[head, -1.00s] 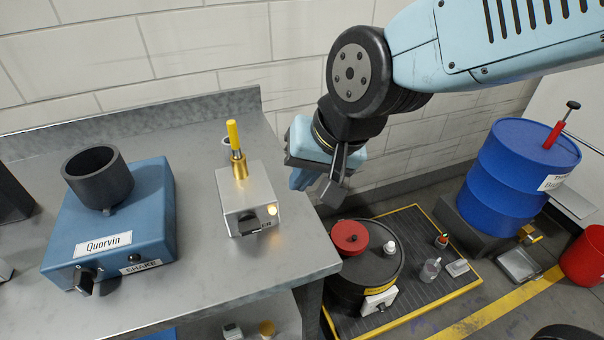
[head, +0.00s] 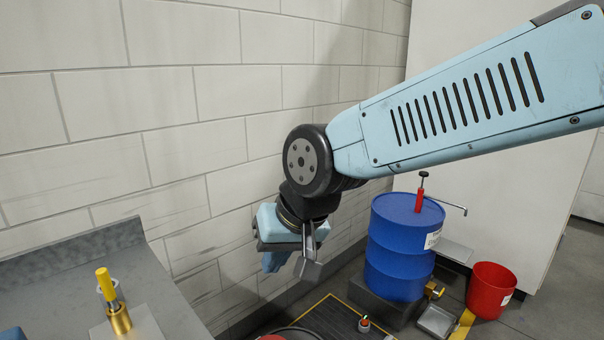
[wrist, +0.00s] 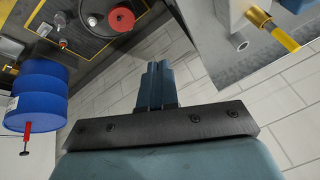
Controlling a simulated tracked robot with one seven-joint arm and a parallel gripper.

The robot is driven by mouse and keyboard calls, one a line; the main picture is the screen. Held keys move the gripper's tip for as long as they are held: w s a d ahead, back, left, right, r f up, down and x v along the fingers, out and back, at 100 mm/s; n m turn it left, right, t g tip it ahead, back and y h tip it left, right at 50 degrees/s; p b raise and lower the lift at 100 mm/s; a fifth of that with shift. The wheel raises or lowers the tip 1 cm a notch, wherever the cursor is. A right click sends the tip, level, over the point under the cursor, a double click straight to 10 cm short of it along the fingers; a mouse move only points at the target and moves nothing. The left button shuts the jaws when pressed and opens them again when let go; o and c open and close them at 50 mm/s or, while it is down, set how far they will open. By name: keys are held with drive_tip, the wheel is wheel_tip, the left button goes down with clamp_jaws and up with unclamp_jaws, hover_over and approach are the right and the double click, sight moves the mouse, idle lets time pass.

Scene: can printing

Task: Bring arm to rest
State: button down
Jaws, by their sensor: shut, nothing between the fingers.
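My gripper (head: 285,262) hangs from my light-blue arm in the head view, in front of the pale block wall and right of the grey bench's end. It is empty and clear of everything. In the wrist view its blue fingers (wrist: 157,85) are together, with no gap and nothing between them. The far end of my arm reaches in from the upper right of the head view.
The grey bench (head: 60,285) holds a silver device with a yellow-handled brass piece (head: 112,302). A black drum (wrist: 85,15) shows in the wrist view.

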drive_tip(key=d+r+m+t+h, duration=0.1)
drive_tip(key=d+r+m+h, duration=0.1)
drive_tip(key=d, duration=1.2)
drive_tip(key=d+r+m+t+h, duration=0.1)
drive_tip(key=d+r+m+h, duration=0.1)
drive_tip(key=d, duration=1.2)
drive_tip(key=shift+d+r, duration=0.2)
drive_tip(key=shift+r, duration=0.15)
drive_tip(key=shift+w, duration=0.1)
